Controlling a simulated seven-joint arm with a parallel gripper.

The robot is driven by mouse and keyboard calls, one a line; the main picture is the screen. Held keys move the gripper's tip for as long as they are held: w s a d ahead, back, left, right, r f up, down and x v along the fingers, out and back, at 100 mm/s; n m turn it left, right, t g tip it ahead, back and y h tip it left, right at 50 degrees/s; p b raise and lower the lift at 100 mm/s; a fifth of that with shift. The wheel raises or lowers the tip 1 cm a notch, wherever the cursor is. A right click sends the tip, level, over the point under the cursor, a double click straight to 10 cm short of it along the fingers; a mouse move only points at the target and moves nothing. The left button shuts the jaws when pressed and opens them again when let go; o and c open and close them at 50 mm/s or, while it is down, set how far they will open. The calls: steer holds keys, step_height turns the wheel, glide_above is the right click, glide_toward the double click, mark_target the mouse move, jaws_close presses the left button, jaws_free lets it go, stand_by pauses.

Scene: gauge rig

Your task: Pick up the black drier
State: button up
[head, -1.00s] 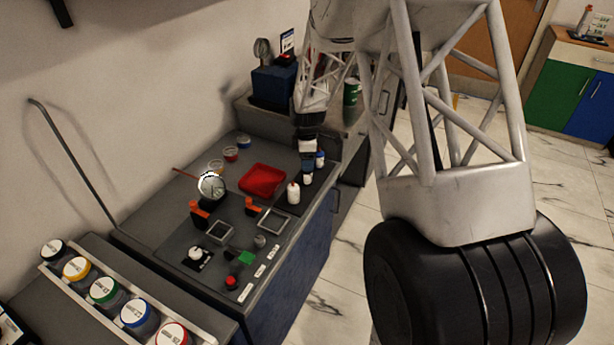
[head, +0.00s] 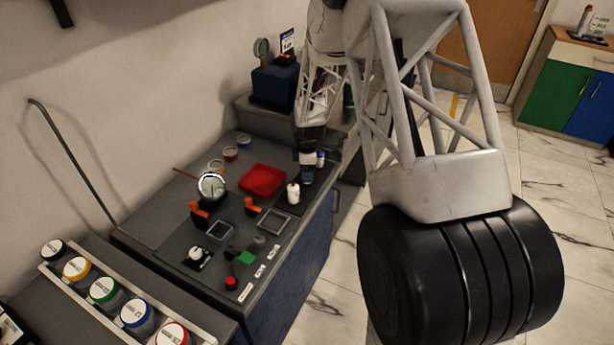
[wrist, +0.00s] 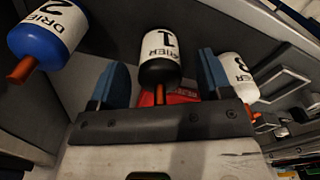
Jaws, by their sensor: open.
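The black drier (wrist: 158,44) has a white label with "1" and "DRIER". In the wrist view it is between the two blue fingers of my gripper (wrist: 162,68), with a visible gap on each side. My gripper is open and not closed on it. In the head view my gripper (head: 308,174) is low over the right side of the bench, and the black drier cannot be made out there. The blue drier (wrist: 48,35), labelled "2", is left of the fingers. The white drier (wrist: 238,76), labelled "3", is close to the right finger.
The white drier also shows in the head view (head: 293,193), and the blue drier's label shows behind the gripper (head: 321,158). A red tray (head: 262,180) lies left of them. A gauge (head: 212,187), orange-red clamps and square frames occupy the bench. Lidded jars (head: 104,290) stand in front.

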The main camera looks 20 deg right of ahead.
steer(key=c, duration=1.1)
steer(key=shift+r, duration=0.15)
steer(key=shift+r, duration=0.7)
step_height(320, 180, up, 2)
steer(key=shift+r, duration=0.1)
steer(key=s, duration=0.5)
steer(key=s+a, duration=0.1)
steer(key=s, duration=0.4)
steer(key=s+a+r, duration=0.1)
steer(key=s, duration=0.4)
steer(key=shift+s+r, duration=0.1)
steer(key=shift+s, duration=0.3)
